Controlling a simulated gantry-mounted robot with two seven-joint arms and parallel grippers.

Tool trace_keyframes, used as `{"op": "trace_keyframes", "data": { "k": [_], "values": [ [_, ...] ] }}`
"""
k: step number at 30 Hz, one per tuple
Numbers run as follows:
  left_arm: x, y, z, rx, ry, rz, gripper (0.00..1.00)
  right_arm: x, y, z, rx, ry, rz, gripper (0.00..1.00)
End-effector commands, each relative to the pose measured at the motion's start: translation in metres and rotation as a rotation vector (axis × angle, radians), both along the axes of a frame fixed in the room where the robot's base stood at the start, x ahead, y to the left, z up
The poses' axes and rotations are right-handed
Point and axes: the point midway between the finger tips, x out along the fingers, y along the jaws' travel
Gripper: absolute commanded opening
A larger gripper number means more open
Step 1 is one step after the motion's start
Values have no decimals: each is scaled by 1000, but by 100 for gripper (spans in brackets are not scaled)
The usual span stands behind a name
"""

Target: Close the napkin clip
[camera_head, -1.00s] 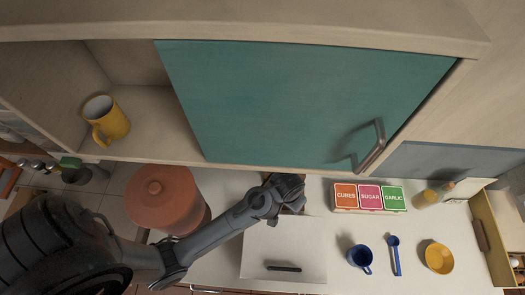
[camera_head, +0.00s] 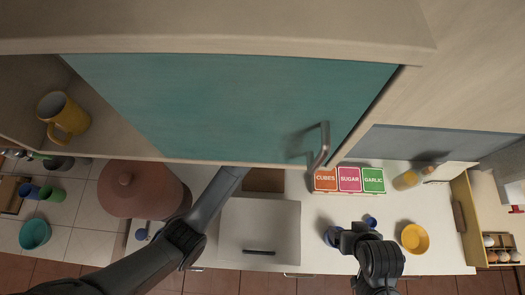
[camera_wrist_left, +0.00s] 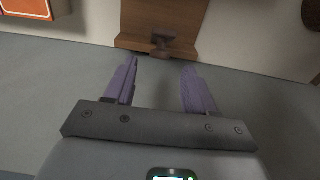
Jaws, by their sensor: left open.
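A brown wooden piece (camera_head: 263,180), which looks like the napkin holder, stands on the counter behind the white box. In the left wrist view it is a brown board (camera_wrist_left: 135,41) with a darker wooden knob or clip (camera_wrist_left: 163,40) on its front edge. My left gripper (camera_wrist_left: 159,66) is open and empty, its purple fingers pointing at the knob, with a gap between. In the head view the cabinet hides my left gripper.
The teal cabinet door (camera_head: 230,100) overhangs the counter. A reddish pot (camera_head: 135,190) stands left of my left arm, and a white box (camera_head: 245,220) lies right of it. The labelled boxes (camera_head: 349,180) and yellow bowl (camera_head: 414,238) are to the right.

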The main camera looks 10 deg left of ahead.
Motion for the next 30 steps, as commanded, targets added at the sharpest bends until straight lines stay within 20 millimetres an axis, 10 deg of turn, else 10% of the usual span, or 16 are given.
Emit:
{"op": "trace_keyframes", "data": {
  "k": [22, 30],
  "values": [
    [0, 0, -47, -1, 0, -1, 55, 1, -2, 10, -6, -2, 4, 86],
    [0, 0, -46, -1, -1, -1, 13, 1, -2, 10, -9, -2, 5, 86]
  ]
}}
